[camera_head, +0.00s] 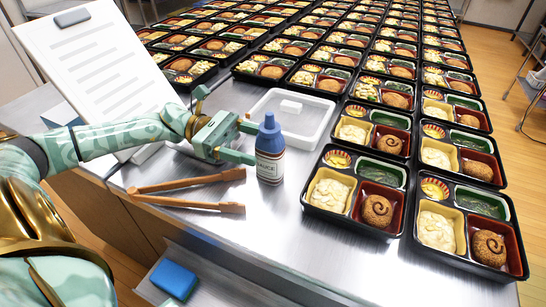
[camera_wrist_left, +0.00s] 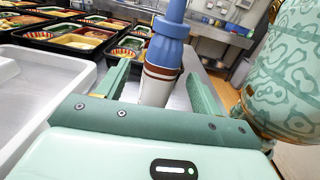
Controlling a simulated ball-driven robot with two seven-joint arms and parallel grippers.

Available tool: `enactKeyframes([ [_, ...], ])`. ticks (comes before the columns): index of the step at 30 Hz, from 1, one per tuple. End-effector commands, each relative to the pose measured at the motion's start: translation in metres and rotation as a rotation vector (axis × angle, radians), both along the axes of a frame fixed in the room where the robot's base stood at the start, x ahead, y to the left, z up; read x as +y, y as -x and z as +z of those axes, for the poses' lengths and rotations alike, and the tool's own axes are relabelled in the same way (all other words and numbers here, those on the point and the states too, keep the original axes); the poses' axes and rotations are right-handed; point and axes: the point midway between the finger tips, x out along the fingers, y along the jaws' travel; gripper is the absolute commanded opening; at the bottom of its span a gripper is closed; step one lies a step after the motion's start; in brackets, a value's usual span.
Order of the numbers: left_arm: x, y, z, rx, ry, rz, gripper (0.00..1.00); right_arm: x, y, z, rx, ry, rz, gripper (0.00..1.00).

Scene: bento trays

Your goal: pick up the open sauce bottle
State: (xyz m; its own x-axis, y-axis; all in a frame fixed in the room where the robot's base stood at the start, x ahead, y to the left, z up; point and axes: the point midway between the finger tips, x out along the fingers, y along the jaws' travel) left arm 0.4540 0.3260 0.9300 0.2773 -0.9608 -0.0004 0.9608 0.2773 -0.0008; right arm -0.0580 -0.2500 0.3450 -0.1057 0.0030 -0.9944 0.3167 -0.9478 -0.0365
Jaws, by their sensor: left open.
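The sauce bottle (camera_head: 270,151) stands upright on the metal table. In the left wrist view the bottle (camera_wrist_left: 165,50) appears between the two spread fingers of the left gripper (camera_wrist_left: 157,70). Contact is not clear. My right gripper is not in view.
Wooden tongs (camera_head: 190,204) lie just left of the bottle. A white tray (camera_head: 322,128) is behind it. Bento boxes (camera_head: 345,225) fill the table to the right and back. A clipboard (camera_head: 90,70) stands at the left. A blue block (camera_head: 173,279) is low in front.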

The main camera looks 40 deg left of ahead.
Motion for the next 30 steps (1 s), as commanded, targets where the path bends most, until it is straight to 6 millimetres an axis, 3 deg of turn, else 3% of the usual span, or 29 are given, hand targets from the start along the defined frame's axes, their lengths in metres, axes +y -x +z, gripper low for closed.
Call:
enactKeyframes([
  [9, -0.050, -0.014, -0.001, -0.002, 0.002, -0.002, 0.66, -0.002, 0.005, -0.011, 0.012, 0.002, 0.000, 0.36],
  [18, -0.056, -0.016, 0.001, 0.000, 0.001, 0.000, 0.66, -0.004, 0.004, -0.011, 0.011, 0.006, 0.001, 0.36],
  [22, -0.056, -0.016, 0.001, 0.000, 0.000, 0.000, 0.32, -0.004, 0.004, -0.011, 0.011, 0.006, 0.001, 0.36],
  [30, -0.056, -0.016, 0.001, -0.001, 0.001, 0.000, 0.32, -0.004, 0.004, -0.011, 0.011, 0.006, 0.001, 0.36],
])
